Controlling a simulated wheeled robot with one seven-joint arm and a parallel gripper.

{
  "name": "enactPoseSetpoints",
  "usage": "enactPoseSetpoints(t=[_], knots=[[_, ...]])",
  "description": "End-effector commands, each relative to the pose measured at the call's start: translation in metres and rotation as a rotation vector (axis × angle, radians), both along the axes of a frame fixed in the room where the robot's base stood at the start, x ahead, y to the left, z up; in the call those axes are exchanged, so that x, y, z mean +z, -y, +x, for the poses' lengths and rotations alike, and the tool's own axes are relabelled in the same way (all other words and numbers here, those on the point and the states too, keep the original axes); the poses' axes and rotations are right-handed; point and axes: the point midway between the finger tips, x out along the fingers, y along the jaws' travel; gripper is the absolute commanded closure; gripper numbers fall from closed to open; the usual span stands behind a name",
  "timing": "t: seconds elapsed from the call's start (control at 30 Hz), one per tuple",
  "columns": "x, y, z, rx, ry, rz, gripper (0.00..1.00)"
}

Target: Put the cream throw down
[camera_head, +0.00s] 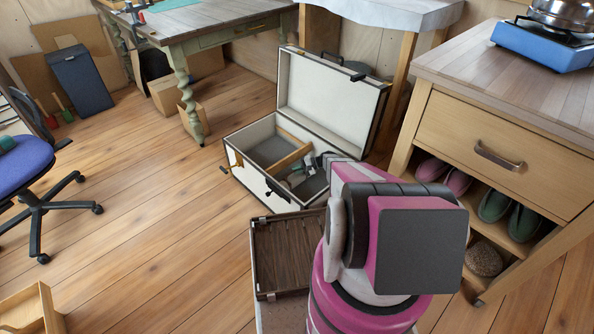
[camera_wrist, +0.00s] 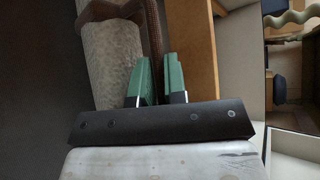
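The cream throw (camera_wrist: 112,70) is a rolled, textured cream bundle with a brown band, at the upper left of the wrist view. A brown strap runs down from the top, between the green fingers of my gripper (camera_wrist: 158,82). The fingers are close together on this strap, with the roll just left of them. In the head view my gripper (camera_head: 312,178) is low inside the right compartment of the open white trunk (camera_head: 245,182). My arm hides much of that compartment; whether the throw touches the trunk floor cannot be told.
A wooden divider (camera_head: 288,159) splits the trunk; its left compartment looks empty. The raised lid (camera_head: 330,98) stands behind. A wooden cabinet (camera_head: 510,135) with shoes is at the right, a blue office chair (camera_head: 28,167) at the left. The floor left of the trunk is clear.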

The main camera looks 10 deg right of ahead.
Motion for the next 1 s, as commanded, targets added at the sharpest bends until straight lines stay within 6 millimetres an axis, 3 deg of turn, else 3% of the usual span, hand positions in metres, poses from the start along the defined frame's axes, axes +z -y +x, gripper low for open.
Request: enactPoseSetpoints(t=[0.03,0.07,0.1,0.47,0.9,1.0], knots=[[0.000,0.000,0.000,0.000,0.000,-0.001,0.75],[0.000,0.000,0.000,0.000,0.000,-0.001,0.65],[0.000,0.000,0.000,0.000,0.000,-0.001,0.62],[0.003,0.004,-0.001,0.000,0.000,-0.002,0.62],[0.028,0.060,-0.007,-0.001,0.000,-0.002,0.62],[0.036,0.064,-0.011,0.007,0.000,-0.010,0.62]])
